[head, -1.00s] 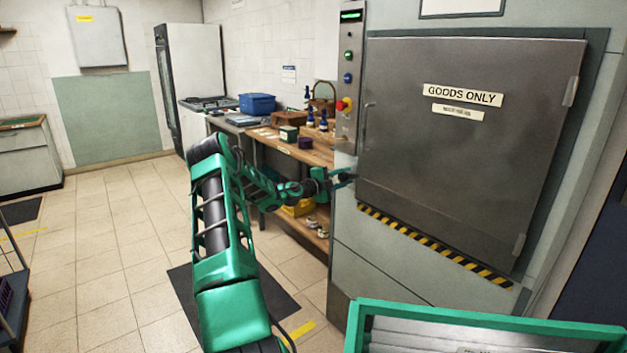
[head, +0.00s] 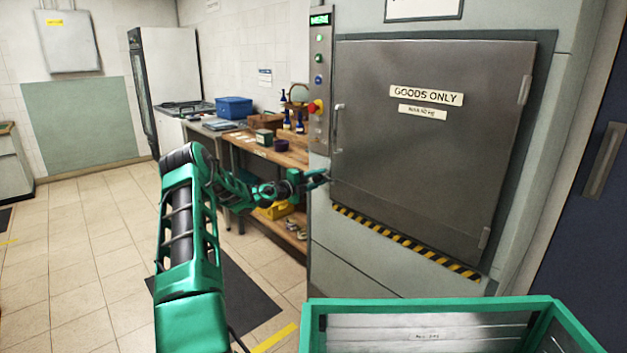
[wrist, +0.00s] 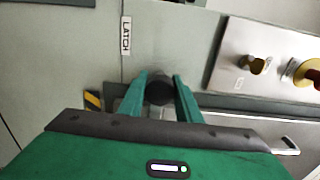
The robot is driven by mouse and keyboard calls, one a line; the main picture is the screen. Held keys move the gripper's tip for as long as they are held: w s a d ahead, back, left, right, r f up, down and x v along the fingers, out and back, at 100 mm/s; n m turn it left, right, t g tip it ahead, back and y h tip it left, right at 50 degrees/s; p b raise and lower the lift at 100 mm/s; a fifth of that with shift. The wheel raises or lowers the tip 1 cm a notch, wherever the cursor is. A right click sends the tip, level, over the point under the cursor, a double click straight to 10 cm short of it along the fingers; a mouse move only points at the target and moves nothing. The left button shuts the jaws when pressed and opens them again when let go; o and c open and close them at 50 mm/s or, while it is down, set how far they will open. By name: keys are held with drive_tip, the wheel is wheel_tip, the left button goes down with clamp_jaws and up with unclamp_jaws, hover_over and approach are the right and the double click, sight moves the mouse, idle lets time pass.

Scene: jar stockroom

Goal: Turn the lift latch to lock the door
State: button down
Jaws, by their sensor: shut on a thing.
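The lift door (head: 425,140) is a grey metal panel marked "GOODS ONLY", and it looks closed in its frame. A vertical handle (head: 338,128) is on its left edge. The latch (wrist: 159,88) is a dark round knob beside a "LATCH" label (wrist: 126,35) in the wrist view. My gripper (wrist: 160,95) has its two green fingers on either side of the knob, shut on it. In the head view my gripper (head: 322,178) is at the lower left corner of the door and hides the latch.
A control panel (head: 320,75) with buttons and a red knob runs up the frame left of the door. A wooden workbench (head: 275,152) with bottles and boxes stands left of the lift. A green-edged tray (head: 430,303) is at the front right. Tiled floor (head: 80,240) is clear at left.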

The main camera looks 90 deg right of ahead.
drive_tip(key=shift+r, duration=0.1)
drive_tip(key=c, duration=1.3)
unclamp_jaws()
drive_tip(key=v, duration=1.1)
drive_tip(key=shift+d, duration=0.1)
